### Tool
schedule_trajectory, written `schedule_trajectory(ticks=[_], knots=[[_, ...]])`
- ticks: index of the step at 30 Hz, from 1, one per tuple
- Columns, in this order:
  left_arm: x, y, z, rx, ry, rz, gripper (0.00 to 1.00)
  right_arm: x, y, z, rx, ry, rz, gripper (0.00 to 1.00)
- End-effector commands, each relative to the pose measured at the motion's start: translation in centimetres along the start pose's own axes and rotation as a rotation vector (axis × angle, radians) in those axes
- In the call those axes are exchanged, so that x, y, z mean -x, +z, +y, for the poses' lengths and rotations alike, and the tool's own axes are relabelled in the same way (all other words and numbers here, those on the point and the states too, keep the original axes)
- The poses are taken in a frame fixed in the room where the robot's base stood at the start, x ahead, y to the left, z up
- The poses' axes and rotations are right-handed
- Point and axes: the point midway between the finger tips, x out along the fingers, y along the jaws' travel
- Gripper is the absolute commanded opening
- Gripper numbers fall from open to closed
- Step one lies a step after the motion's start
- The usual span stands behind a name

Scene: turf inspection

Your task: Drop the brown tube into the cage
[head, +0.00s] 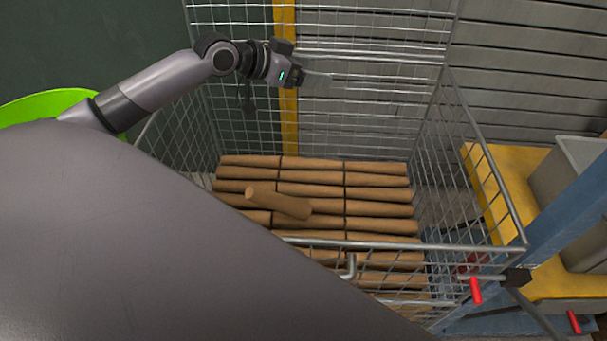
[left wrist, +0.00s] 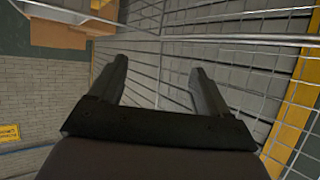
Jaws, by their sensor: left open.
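The wire cage (head: 400,247) stands in front of me in the head view, its grey mesh also showing in the left wrist view (left wrist: 220,38). Several brown tubes lie in rows inside it. One brown tube (head: 279,203) lies askew on top of the rows, tilted across them. My left gripper (head: 318,80) is above the cage, near its back mesh, apart from the tubes. In the left wrist view its two fingers (left wrist: 160,85) are spread with nothing between them. My right gripper is in neither view.
A yellow post (head: 285,110) stands behind the cage. A yellow surface with a grey bin (head: 565,180) and a blue beam (head: 575,215) are at the right. Red handles (head: 475,290) stick out near the cage's front right corner. A bright green round thing (head: 45,105) is at the left.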

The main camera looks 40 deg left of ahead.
Motion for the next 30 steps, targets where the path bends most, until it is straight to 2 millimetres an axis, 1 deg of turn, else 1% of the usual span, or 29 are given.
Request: schedule_trajectory(ticks=[5,12,15,21,30], knots=[[1.7,0.1,-0.1,-0.004,-0.003,-0.003,0.78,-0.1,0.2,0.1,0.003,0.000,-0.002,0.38],[4.8,0.1,0.0,-0.005,-0.001,-0.005,0.78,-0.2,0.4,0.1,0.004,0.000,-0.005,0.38],[5.7,0.2,-0.1,-0.001,-0.003,-0.004,0.78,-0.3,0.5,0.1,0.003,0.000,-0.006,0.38],[6.7,0.0,-0.1,-0.001,-0.002,0.000,0.78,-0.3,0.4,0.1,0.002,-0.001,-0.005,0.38],[7.0,-0.1,0.0,-0.001,0.000,0.001,0.78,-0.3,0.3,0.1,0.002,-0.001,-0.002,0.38]])
